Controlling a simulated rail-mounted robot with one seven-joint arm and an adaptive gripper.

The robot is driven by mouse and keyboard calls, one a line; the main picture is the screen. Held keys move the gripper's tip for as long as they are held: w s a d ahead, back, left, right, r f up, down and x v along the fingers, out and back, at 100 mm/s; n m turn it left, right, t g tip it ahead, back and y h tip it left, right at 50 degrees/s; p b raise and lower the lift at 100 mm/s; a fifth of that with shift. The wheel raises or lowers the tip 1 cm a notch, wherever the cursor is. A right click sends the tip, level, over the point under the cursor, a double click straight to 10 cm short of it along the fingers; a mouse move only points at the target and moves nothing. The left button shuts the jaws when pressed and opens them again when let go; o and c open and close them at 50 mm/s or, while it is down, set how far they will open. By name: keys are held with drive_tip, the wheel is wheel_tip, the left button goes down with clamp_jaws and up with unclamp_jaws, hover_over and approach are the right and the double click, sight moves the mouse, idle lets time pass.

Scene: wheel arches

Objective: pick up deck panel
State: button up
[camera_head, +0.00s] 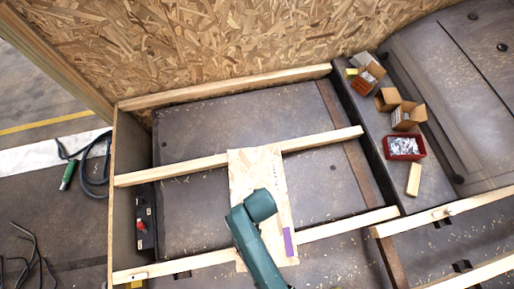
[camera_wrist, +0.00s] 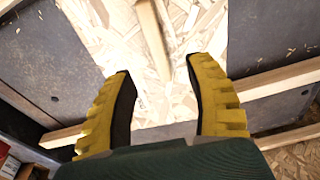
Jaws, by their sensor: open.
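The deck panel, a pale chipboard board (camera_head: 258,165), lies across the wooden joists in the middle of the head view. A purple mark (camera_head: 289,242) shows near its lower right edge. In the wrist view the panel (camera_wrist: 185,92) fills the space beyond and between my fingers, with a narrow wooden strip (camera_wrist: 153,38) over it. My gripper (camera_wrist: 157,65) is open, its two yellow, dark-padded fingers apart over the panel, with nothing held between them. Whether the fingertips touch the panel cannot be told. In the head view my green arm covers part of the panel and hides the gripper.
Wooden joists (camera_head: 205,165) cross the dark floor bay. A chipboard wall (camera_head: 220,40) stands behind. At right, a dark ledge holds cardboard boxes (camera_head: 408,115), a red tray (camera_head: 404,147) of small metal parts and a wood block (camera_head: 413,180). A hose (camera_head: 92,170) lies at left.

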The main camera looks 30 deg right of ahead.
drive_tip(key=f+b, duration=0.1)
drive_tip(key=f, duration=0.1)
drive_tip(key=d+f, duration=0.1)
drive_tip(key=f, duration=0.1)
drive_tip(key=d+f+b, duration=0.1)
drive_tip(key=f, duration=0.1)
drive_tip(key=shift+w+b, duration=0.15)
drive_tip(key=shift+b, duration=0.15)
drive_tip(key=shift+w+a+f+b, duration=0.2)
drive_tip(key=shift+f+b, duration=0.1)
drive_tip(key=shift+f, duration=0.15)
drive_tip(key=f+b, duration=0.2)
drive_tip(key=w+f+b, duration=0.1)
drive_tip(key=f, duration=0.1)
drive_tip(key=shift+w+d+f+b, duration=0.15)
drive_tip(key=shift+w+f+b, duration=0.1)
drive_tip(key=shift+b, duration=0.15)
drive_tip(key=shift+s+r, duration=0.1)
drive_tip(key=shift+s, duration=0.05)
clamp_jaws()
